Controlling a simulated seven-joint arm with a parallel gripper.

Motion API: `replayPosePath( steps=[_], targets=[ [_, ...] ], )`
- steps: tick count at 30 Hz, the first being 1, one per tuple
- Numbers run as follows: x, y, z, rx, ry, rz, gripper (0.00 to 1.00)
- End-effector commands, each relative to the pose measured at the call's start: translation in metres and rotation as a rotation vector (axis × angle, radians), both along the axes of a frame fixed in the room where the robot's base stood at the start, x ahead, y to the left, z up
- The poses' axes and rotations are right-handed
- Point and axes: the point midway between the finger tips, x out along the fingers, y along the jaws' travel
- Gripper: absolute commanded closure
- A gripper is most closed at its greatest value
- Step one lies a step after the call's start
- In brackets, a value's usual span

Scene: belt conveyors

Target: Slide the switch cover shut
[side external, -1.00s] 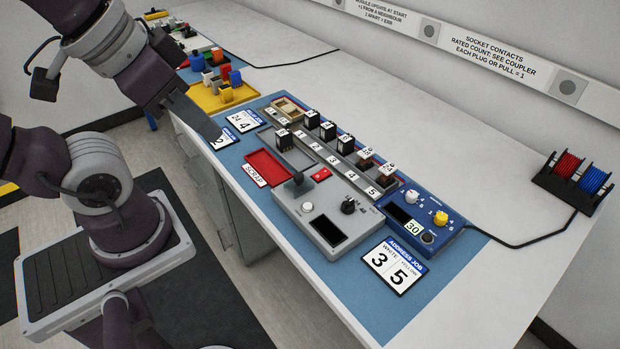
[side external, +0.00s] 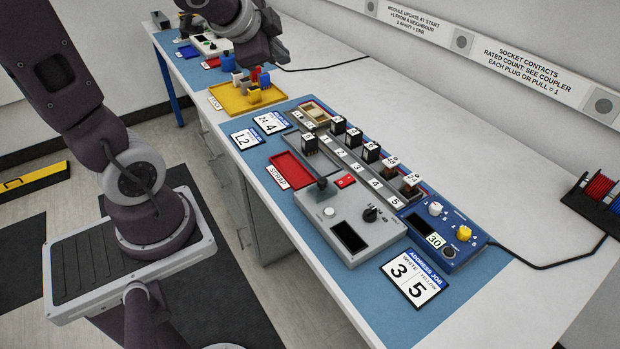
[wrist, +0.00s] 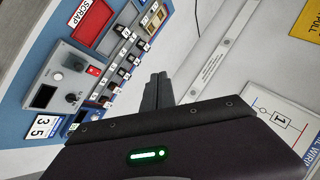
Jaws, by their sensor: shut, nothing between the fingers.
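No part is clearly readable as the switch cover. A small red piece (side external: 345,181) lies at the back edge of the grey control box (side external: 352,222); whether it is the cover I cannot tell. The red piece also shows in the wrist view (wrist: 93,70), beside the grey box (wrist: 68,80) with its dark screen and knobs. My gripper (wrist: 157,92) is shut and empty, in the air to the right of the row of sockets in the wrist view. In the side view my wrist is at the far end of the bench, and the fingertips are not clear.
A numbered rail (side external: 352,168) with several black modules runs behind the grey box. A blue coupler box (side external: 440,232) stands at its right end. A red scrap tray (side external: 300,169) and a yellow tray (side external: 240,99) lie farther left. The bare white bench (side external: 400,110) behind is clear.

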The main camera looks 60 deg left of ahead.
Motion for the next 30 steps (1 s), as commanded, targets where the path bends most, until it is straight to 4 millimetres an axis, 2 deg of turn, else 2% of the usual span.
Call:
replayPosePath(
  steps=[1,2,3,4,6,9,12,15,20,30],
  targets=[
    [0.022,0.025,-0.024,0.097,0.057,-0.142,1.0],
    [0.032,0.033,-0.04,0.143,0.089,-0.257,1.0],
    [0.039,0.039,-0.065,0.177,0.135,-0.418,1.0],
    [0.038,0.039,-0.086,0.178,0.168,-0.538,1.0],
    [0.021,0.031,-0.132,0.126,0.227,-0.798,1.0],
    [-0.021,0.013,-0.172,-0.009,0.262,-1.07,1.0],
    [-0.052,-0.001,-0.187,-0.115,0.263,-1.215,1.0],
    [-0.061,-0.007,-0.192,-0.151,0.261,-1.261,1.0],
    [-0.052,-0.021,-0.213,-0.154,0.261,-1.263,1.0],
    [-0.026,-0.057,-0.272,-0.152,0.263,-1.261,1.0]
  ],
)
